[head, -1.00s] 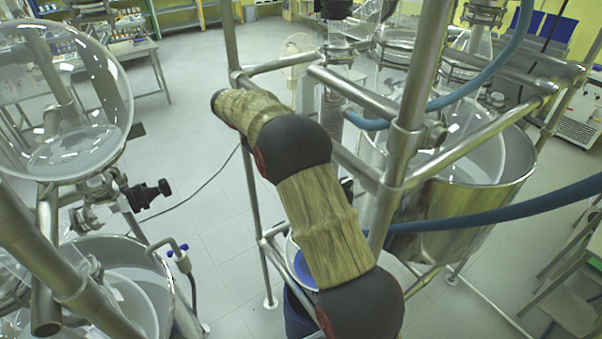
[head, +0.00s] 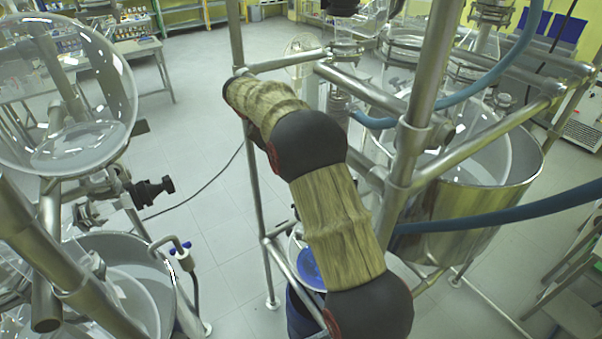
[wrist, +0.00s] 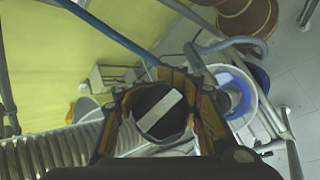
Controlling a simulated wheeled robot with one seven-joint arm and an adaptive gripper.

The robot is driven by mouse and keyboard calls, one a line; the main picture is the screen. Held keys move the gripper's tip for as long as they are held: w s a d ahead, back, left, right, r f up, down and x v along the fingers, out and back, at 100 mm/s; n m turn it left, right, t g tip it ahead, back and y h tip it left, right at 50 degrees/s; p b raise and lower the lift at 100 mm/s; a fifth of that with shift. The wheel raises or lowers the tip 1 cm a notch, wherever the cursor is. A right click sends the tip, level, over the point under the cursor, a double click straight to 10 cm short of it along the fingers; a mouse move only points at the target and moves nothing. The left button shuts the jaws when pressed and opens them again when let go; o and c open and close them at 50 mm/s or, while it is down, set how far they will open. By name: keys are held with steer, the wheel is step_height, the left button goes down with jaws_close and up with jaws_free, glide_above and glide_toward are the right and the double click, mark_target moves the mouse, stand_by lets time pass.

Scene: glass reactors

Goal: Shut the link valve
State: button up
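In the wrist view, a dark round knob with a pale bar across its face (wrist: 158,112) lies between the fingers of my gripper (wrist: 162,112). It looks like the valve handle, but I cannot be sure it is the link valve. The brown fingers stand apart on either side of the knob, and I cannot tell whether they touch it. In the head view my gripper is out of sight beyond the far end of my arm, near the steel frame.
Steel frame posts (head: 415,130) and blue hoses (head: 500,210) stand close to my arm. A large steel vessel (head: 455,225) is at the right. A glass sphere (head: 70,100) and black valve (head: 148,190) are at the left. A ribbed tube (wrist: 60,150) lies left of my gripper.

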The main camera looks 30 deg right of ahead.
steer(key=o, duration=0.7)
steer(key=shift+d, duration=0.1)
steer(key=shift+f, duration=0.1)
